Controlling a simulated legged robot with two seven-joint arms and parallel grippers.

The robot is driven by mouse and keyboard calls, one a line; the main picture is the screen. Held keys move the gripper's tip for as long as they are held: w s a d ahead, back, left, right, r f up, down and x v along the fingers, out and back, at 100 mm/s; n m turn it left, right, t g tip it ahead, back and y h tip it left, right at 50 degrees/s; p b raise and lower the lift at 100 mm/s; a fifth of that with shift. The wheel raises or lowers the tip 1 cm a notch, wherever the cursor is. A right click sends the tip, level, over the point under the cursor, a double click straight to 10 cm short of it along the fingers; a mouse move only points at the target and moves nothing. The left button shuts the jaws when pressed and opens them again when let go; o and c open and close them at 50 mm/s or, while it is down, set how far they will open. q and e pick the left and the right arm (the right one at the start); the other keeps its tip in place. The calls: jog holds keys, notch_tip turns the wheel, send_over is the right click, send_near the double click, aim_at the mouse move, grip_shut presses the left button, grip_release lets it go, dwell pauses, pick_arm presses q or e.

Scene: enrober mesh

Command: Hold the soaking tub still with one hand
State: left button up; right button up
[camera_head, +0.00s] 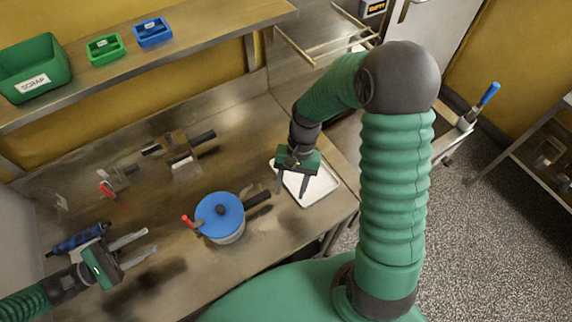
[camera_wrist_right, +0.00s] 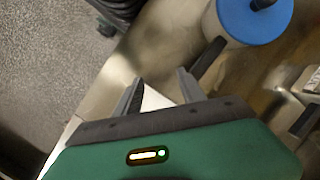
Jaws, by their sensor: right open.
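The round tub with a blue lid (camera_head: 220,214) stands upright on the steel counter. It has a black knob, a red-tipped part on its left and a dark handle on its right. In the right wrist view the blue lid (camera_wrist_right: 255,20) shows at the upper right with the dark handle towards my fingers. My right gripper (camera_head: 291,192) is open and empty over a white tray (camera_head: 322,188), right of the tub and apart from it. Its fingers also show in the wrist view (camera_wrist_right: 158,77). My left gripper (camera_head: 149,241) is open and empty, left of the tub and not touching it.
A blue roller-like tool (camera_head: 77,238) lies near my left gripper. Metal fixtures with dark handles (camera_head: 184,161) stand behind. The shelf above holds a green SCRAP bin (camera_head: 35,68), a small green bin (camera_head: 104,49) and a blue bin (camera_head: 153,33).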

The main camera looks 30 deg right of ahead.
jog(key=w+d+f+m+t+y, duration=0.1)
jog(key=w+d+m+t+y, duration=0.1)
jog(key=w+d+m+y, duration=0.6)
jog(key=m+y, duration=0.2)
send_near(255, 201)
jog(key=x, duration=0.3)
jog(key=f+x, duration=0.1)
jog(key=x, duration=0.5)
jog(key=shift+w+f, duration=0.35)
jog(key=shift+f, duration=0.05)
jog(key=shift+a, duration=0.7)
jog(key=shift+d, duration=0.45)
jog(key=c, duration=1)
pick_arm(q)
jog(key=shift+s+d+r, duration=0.15)
jog(key=shift+d, duration=0.2)
pick_arm(e)
grip_shut()
pick_arm(q)
jog(key=shift+a, duration=0.15)
pick_arm(e)
jog(key=shift+a, duration=0.25)
jog(key=shift+d, duration=0.1)
